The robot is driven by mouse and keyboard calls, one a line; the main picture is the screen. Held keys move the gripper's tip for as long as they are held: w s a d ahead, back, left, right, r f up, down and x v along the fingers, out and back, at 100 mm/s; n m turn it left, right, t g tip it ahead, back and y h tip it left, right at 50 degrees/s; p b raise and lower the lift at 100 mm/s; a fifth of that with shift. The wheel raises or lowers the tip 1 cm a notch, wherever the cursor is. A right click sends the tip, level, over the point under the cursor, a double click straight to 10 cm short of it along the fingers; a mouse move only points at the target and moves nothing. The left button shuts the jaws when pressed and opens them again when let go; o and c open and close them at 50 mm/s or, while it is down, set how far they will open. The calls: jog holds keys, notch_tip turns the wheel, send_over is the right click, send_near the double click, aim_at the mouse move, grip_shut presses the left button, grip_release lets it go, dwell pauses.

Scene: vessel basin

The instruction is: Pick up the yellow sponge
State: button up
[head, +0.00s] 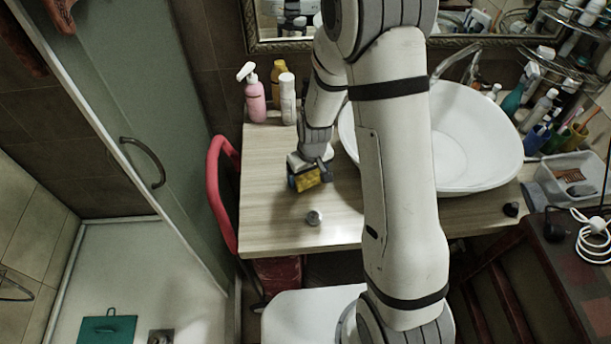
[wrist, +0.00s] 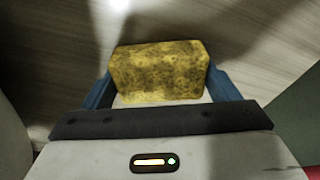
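The yellow sponge (head: 308,179), darkly speckled, is at my gripper over the left part of the wooden counter. In the wrist view the sponge (wrist: 158,70) fills the space between the two blue fingers of my gripper (wrist: 160,84), with a finger against each side. My gripper (head: 309,180) points down in the head view and looks shut on the sponge. I cannot tell whether the sponge's underside touches the counter.
A pink spray bottle (head: 255,98) and a white bottle (head: 287,98) stand behind. The white basin (head: 475,140) is to the right. A red chair back (head: 217,190) is left.

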jog(key=c, duration=0.5)
notch_tip(320, 180, up, 10)
jog(key=shift+r+b, duration=0.1)
jog(key=shift+b, duration=0.65)
jog(key=o, duration=0.5)
jog(key=c, duration=0.3)
jog(key=shift+c, duration=0.2)
